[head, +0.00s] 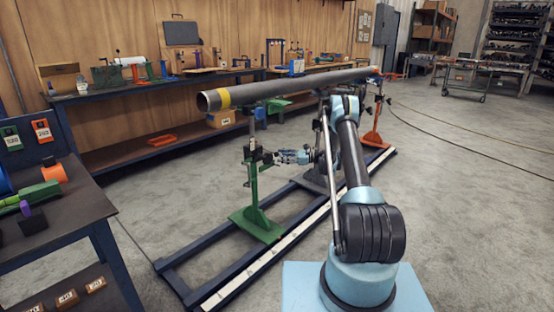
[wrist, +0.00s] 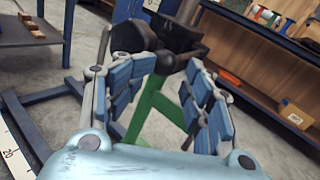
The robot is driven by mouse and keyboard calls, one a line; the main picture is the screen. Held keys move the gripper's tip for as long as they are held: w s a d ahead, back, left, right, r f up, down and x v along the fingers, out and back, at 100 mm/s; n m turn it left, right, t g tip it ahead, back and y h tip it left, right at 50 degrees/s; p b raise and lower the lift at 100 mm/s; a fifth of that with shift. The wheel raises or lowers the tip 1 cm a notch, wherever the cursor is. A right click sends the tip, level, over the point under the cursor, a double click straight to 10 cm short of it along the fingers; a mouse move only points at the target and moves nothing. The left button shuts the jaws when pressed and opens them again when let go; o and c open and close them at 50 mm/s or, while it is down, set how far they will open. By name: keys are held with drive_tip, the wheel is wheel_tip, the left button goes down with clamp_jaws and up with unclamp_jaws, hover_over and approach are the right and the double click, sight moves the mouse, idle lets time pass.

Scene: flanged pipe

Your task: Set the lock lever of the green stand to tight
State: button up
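The green stand (head: 255,212) stands upright on the dark rail frame under the near end of the long grey pipe (head: 275,88). Its dark clamp collar (head: 253,153) is partway up the post. In the wrist view a dark collar with a round black knob (wrist: 165,63), which looks like the lock lever's end, sits above the green leg (wrist: 152,108). My gripper (head: 276,157) is just right of the collar. In the wrist view its blue-padded fingers (wrist: 172,76) are spread, with the knob between or just beyond their tips. I cannot tell whether they touch it. The lever's full angle is hidden.
An orange-red stand (head: 374,130) supports the pipe's far end. A dark workbench (head: 60,215) is at the left, and a long bench (head: 140,92) runs along the wooden wall. Open concrete floor lies to the right, with cables (head: 470,140) across it.

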drive_tip(key=d, duration=1.4)
drive_tip(key=shift+s+t, duration=0.2)
drive_tip(key=shift+t, duration=0.1)
drive_tip(key=shift+d+f, duration=0.1)
